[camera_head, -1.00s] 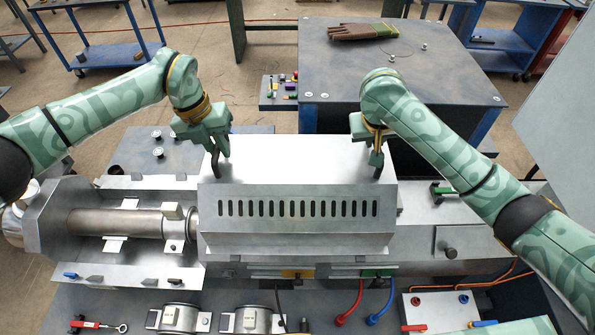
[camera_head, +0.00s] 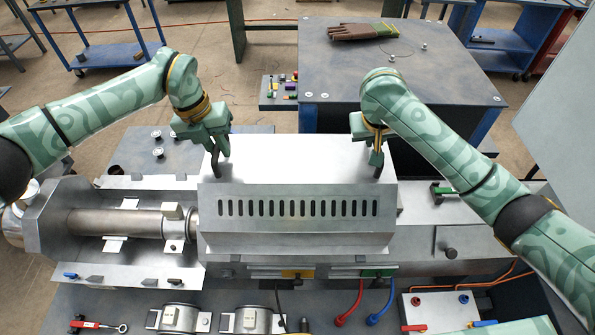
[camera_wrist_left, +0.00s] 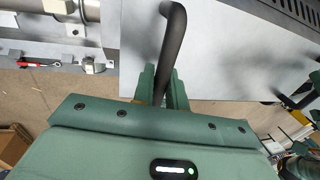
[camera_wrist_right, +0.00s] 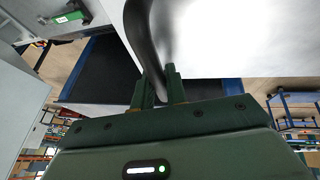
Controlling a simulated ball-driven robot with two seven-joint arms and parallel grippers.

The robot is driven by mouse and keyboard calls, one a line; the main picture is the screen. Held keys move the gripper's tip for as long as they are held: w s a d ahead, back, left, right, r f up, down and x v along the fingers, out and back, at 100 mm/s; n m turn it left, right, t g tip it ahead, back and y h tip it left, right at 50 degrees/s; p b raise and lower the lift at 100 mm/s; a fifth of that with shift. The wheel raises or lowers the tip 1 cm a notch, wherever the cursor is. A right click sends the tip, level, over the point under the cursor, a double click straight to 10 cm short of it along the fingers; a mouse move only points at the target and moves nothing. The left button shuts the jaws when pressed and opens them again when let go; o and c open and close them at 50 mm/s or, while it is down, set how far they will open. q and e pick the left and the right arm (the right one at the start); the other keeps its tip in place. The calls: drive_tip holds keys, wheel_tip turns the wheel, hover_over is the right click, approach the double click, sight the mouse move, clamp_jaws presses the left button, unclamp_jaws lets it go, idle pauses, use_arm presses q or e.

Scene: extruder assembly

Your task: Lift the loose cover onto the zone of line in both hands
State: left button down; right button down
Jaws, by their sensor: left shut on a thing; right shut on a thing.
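The loose cover (camera_head: 290,158) is a folded grey sheet-metal hood with a row of dark slots along its front face. It sits over the right part of the line, right of the bare barrel (camera_head: 115,223). My left gripper (camera_head: 217,150) is shut on the cover's left black handle, which also shows in the left wrist view (camera_wrist_left: 174,40). My right gripper (camera_head: 378,150) is shut on its right black handle, seen close in the right wrist view (camera_wrist_right: 140,30). The cover hides the line under it; whether it touches the line I cannot tell.
A dark table (camera_head: 440,75) with a glove (camera_head: 362,31) stands behind the cover. Clamp bands (camera_head: 178,317), a red-handled tool (camera_head: 98,326) and red and blue hoses lie in front. A lidded metal box (camera_head: 460,243) is at right.

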use_arm(q)
drive_tip(key=shift+r, duration=0.15)
use_arm(e)
drive_tip(key=shift+r, duration=0.15)
